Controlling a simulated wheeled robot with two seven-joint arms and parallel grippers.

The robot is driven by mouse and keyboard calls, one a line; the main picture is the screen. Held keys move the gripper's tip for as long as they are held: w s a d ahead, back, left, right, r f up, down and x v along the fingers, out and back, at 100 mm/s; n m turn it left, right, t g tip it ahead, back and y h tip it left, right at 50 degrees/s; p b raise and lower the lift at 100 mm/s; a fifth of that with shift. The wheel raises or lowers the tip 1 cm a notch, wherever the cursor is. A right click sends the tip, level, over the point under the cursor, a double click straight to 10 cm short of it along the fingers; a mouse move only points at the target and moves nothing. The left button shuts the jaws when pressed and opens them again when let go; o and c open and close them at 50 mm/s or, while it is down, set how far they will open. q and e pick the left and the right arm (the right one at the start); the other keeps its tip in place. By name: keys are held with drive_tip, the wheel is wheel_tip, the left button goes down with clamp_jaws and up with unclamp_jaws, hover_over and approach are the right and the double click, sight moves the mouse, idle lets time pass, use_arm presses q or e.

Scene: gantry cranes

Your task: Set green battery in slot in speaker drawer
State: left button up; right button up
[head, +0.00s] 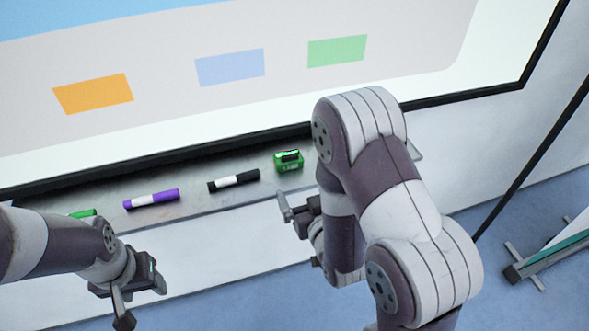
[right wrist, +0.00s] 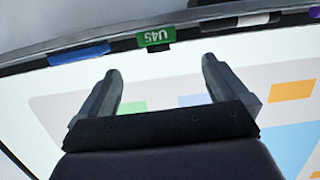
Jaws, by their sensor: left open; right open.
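A small green block with a black top and a pale printed label, which looks like the green battery (head: 289,162), sits on the ledge under the whiteboard. It also shows in the right wrist view (right wrist: 156,37), its label upside down, beyond and between my fingertips. My right gripper (head: 299,232) is open and empty, in front of and below the ledge, apart from the block. Its two spread fingers show in the right wrist view (right wrist: 160,72). My left gripper (head: 142,303) is open and empty at the lower left. No speaker, drawer or slot is in view.
The ledge (head: 205,203) also holds a black marker (head: 234,180), a purple marker (head: 151,199) and a green marker (head: 83,213) partly behind my left arm. A blue marker (right wrist: 79,53) shows in the right wrist view. The whiteboard (head: 200,115) rises behind the ledge.

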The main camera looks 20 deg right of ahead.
sight(290, 161)
drive_tip(key=shift+t, duration=0.3)
drive_tip(key=w, duration=0.2)
drive_tip(key=w+p, duration=0.1)
drive_tip(key=w, duration=0.4)
drive_tip(key=shift+w+d+f, duration=0.1)
drive_tip(key=shift+w+f, duration=0.25)
drive_tip(key=shift+w, duration=0.05)
drive_tip(key=w, duration=0.1)
drive_tip(key=w+f+p, duration=0.1)
drive_tip(key=w, duration=0.1)
drive_tip(key=w+p, duration=0.1)
drive_tip(key=w, duration=0.1)
drive_tip(key=shift+d+f, duration=0.1)
drive_tip(key=shift+f, duration=0.2)
drive_tip(key=shift+w, duration=0.2)
drive_tip(key=shift+s, duration=0.1)
drive_tip(key=shift+c, duration=0.7)
use_arm(q)
drive_tip(key=r, duration=0.3)
drive_tip(key=shift+w+d, duration=0.15)
drive_tip(key=shift+d, duration=0.25)
use_arm(e)
drive_tip(key=c, duration=1.1)
